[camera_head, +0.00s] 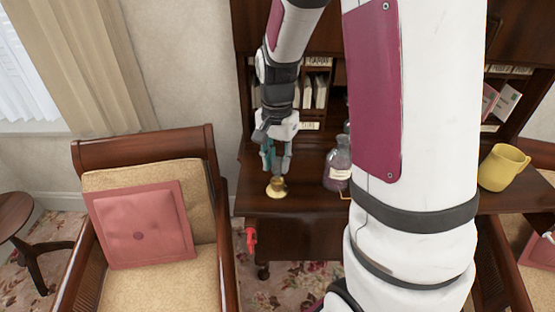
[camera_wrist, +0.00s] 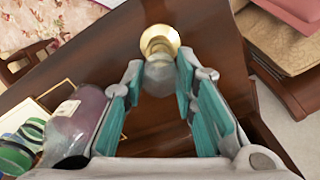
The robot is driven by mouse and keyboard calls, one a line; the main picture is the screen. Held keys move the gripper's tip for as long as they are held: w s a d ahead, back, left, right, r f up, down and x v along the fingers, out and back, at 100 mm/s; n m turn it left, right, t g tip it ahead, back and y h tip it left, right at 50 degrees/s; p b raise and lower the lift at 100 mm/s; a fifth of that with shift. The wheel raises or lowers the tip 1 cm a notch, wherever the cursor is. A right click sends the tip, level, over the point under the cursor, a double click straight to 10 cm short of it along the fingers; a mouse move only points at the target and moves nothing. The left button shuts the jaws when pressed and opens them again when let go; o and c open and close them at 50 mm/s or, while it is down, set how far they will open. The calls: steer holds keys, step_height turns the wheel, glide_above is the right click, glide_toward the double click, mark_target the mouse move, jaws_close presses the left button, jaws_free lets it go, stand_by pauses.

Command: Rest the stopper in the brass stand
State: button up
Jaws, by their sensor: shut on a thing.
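The brass stand (camera_head: 276,190) is a small gold cup near the left front of the dark wooden desk; it also shows in the wrist view (camera_wrist: 165,33). My gripper (camera_head: 277,168) points down right over the stand, and its teal-padded fingers close in on the stopper. The stopper (camera_wrist: 158,72) is a greyish, see-through piece between the fingertips in the wrist view, overlapping the near side of the stand. I cannot tell whether it touches the stand. In the head view the stopper is mostly hidden by the fingers.
A purple glass bottle (camera_head: 338,170) with a label stands to the right of the stand. A yellow mug (camera_head: 503,167) is farther right. An armchair with a pink cushion (camera_head: 140,225) is left of the desk (camera_head: 300,205). Pigeonholes with papers rise behind.

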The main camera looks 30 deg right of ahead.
mark_target(277, 169)
steer(key=shift+f+b, duration=0.35)
steer(key=shift+f, duration=1.25)
steer(key=o, duration=1.1)
steer(key=shift+c, duration=0.2)
steer(key=shift+r, duration=0.1)
step_height(277, 169, up, 12)
steer(key=shift+f, duration=0.1)
steer(key=s+a+r+n+t, duration=0.2)
steer(key=s+a+r+n, duration=0.2)
steer(key=s+a+n, duration=0.1)
steer(key=s+a+r+n+t+b, duration=0.1)
steer(key=s+a+r+n+t, duration=0.2)
steer(key=s+a+n, duration=0.3)
steer(key=s+r+n, duration=0.1)
steer(key=s, duration=0.2)
steer(key=shift+s+r+t, duration=0.2)
steer(key=shift+s+t, duration=0.05)
steer(key=shift+t, duration=0.05)
